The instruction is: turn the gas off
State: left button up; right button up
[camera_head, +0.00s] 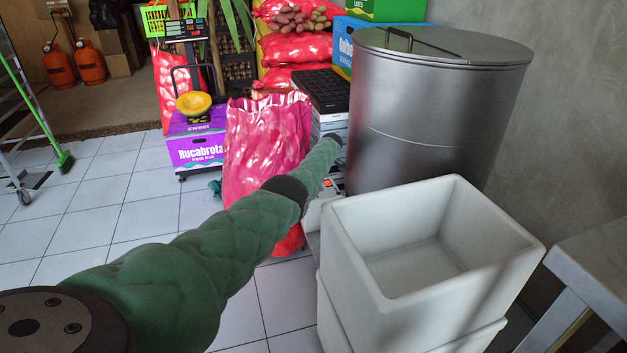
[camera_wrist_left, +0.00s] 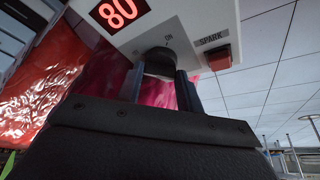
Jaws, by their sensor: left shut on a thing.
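In the left wrist view a white panel (camera_wrist_left: 205,22) carries a dark round knob (camera_wrist_left: 159,55), with small lettering above it that seems to read "ON". My left gripper (camera_wrist_left: 161,76) has one finger on each side of the knob and is shut on it. The knob's pointer and exact setting are hidden. A red button (camera_wrist_left: 220,58) marked "SPARK" is right of the knob, and a lit red display (camera_wrist_left: 118,12) reads 80. In the head view my left arm reaches away past the bins; its gripper is hidden there. My right gripper is in neither view.
White stacked bins (camera_head: 345,270) stand close right of my left arm, with a large steel drum (camera_head: 430,125) behind. A pink sack (camera_head: 265,135) stands left of the arm. Orange gas bottles (camera_head: 90,60) stand far left.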

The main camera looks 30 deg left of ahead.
pick_arm(q)
jog(key=o, duration=1)
